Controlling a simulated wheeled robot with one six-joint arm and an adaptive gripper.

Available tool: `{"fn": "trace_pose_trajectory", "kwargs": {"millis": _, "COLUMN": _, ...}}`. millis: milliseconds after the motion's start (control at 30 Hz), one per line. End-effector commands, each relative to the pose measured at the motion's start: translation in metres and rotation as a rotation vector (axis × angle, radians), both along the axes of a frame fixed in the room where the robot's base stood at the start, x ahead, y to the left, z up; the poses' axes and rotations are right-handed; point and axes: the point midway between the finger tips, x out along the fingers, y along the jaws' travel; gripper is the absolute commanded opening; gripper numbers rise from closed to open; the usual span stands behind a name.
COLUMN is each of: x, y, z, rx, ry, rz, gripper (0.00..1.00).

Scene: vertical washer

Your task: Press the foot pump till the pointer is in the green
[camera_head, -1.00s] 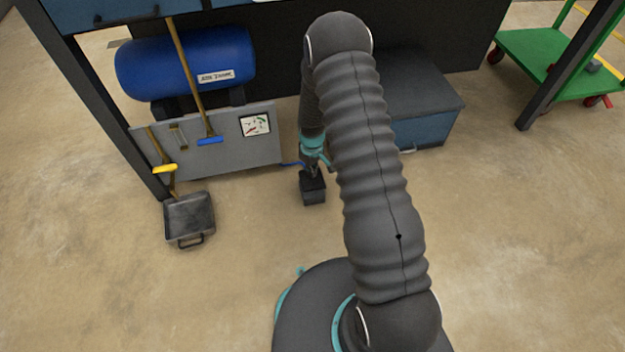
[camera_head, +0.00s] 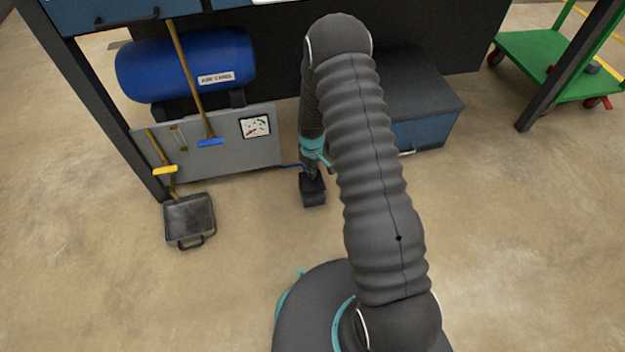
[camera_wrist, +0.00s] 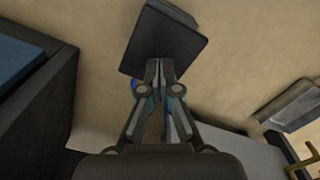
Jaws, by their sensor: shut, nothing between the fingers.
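The foot pump (camera_head: 314,197) is a small dark box on the floor, below the grey panel. In the wrist view its flat dark top plate (camera_wrist: 165,42) fills the upper middle. My gripper (camera_head: 311,176) is shut and empty, pointing down at the plate. In the wrist view my closed fingertips (camera_wrist: 160,65) overlap the plate's near edge; they look to be on or just above it, and I cannot tell firm contact. The gauge (camera_head: 255,127) on the panel has a white face with red and green marks. Its pointer is too small to read surely.
A blue air tank (camera_head: 185,62) lies above the grey panel (camera_head: 235,150). A broom (camera_head: 190,85) leans there, with a dustpan (camera_head: 190,220) on the floor at left. A dark blue-sided chest (camera_head: 425,132) stands right of the pump. A green cart (camera_head: 545,55) is farther right.

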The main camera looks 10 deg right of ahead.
Motion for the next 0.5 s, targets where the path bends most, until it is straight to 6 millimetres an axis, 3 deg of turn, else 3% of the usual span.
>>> {"fn": "trace_pose_trajectory", "kwargs": {"millis": 233, "x": 0.000, "y": 0.000, "z": -0.002, "rx": 0.000, "ry": 0.000, "rz": 0.000, "gripper": 0.00}}
{"fn": "trace_pose_trajectory", "kwargs": {"millis": 500, "x": 0.000, "y": 0.000, "z": -0.018, "rx": -0.001, "ry": 0.001, "rz": 0.000, "gripper": 0.00}}
